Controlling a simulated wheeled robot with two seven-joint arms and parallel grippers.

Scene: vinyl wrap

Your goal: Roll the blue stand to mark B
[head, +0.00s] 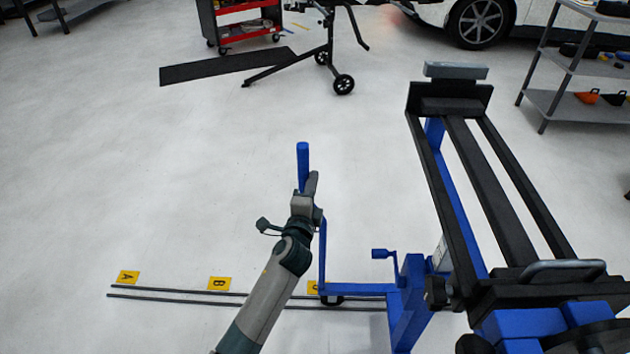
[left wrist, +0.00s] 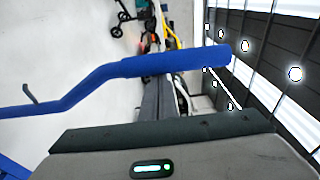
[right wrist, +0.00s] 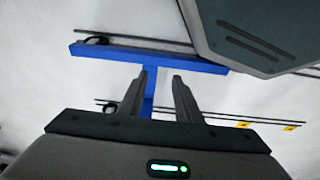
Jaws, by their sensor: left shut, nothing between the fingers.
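The blue stand (head: 355,289) stands at the third yellow mark, right of mark B (head: 219,284) and mark A (head: 128,277). Its upright blue handle (head: 303,165) rises on the left and crosses the left wrist view (left wrist: 175,62). My left gripper (head: 311,182) is shut and empty, close beside the handle; whether they touch is unclear. My right gripper (right wrist: 165,90) is open and empty, above the stand's blue base (right wrist: 150,55). It is not seen in the head view. The third mark (head: 314,287) is partly hidden.
Two dark floor lines (head: 170,289) run past the marks and under the stand's foot. Black rails (head: 480,190) extend at the right. A black-wheeled stand (head: 343,84), a red cart (head: 240,20) and a shelf (head: 560,95) stand farther back. Floor around A and B is clear.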

